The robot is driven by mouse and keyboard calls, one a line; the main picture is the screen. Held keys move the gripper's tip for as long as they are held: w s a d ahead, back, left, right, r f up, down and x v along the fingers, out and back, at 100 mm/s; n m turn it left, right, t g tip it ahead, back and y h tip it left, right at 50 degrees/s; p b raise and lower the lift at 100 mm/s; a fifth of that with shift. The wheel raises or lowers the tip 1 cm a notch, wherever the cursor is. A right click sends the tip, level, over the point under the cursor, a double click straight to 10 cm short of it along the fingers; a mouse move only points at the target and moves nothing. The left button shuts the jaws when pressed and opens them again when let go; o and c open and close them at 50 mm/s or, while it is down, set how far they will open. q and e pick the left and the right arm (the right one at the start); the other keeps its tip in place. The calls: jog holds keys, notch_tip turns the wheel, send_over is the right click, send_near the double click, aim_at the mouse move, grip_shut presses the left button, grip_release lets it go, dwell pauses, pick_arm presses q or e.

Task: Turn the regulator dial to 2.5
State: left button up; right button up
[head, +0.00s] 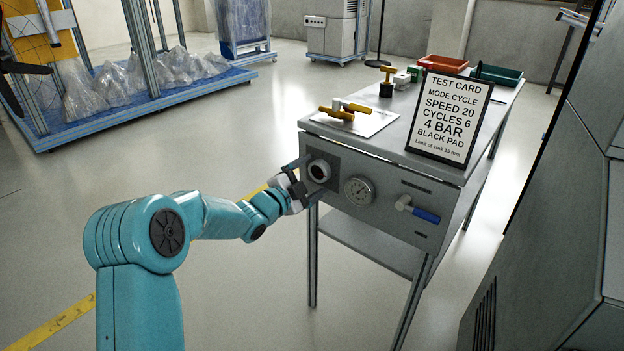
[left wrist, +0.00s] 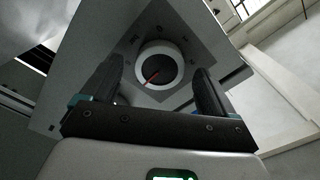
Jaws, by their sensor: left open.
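The regulator dial (head: 319,171) is a round white-rimmed knob with a dark face on a dark square plate at the left of the cabinet front. My left gripper (head: 303,180) is just in front of the dial. In the left wrist view its two dark fingers (left wrist: 158,88) are open, one on each side of the dial, with a visible gap on both sides. My right gripper is not in view.
A pressure gauge (head: 359,191) sits right of the dial, then a blue-handled valve (head: 418,209). A test card (head: 450,115) reading 4 BAR stands on the bench top (head: 395,135). Yellow-handled parts (head: 342,109), a red bin (head: 443,65) and a green bin (head: 497,75) are there too.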

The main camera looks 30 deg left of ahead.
pick_arm(q)
jog(key=shift+w, duration=0.45)
jog(key=c, duration=1.1)
jog(key=shift+o, duration=0.2)
jog(key=shift+n, duration=0.3)
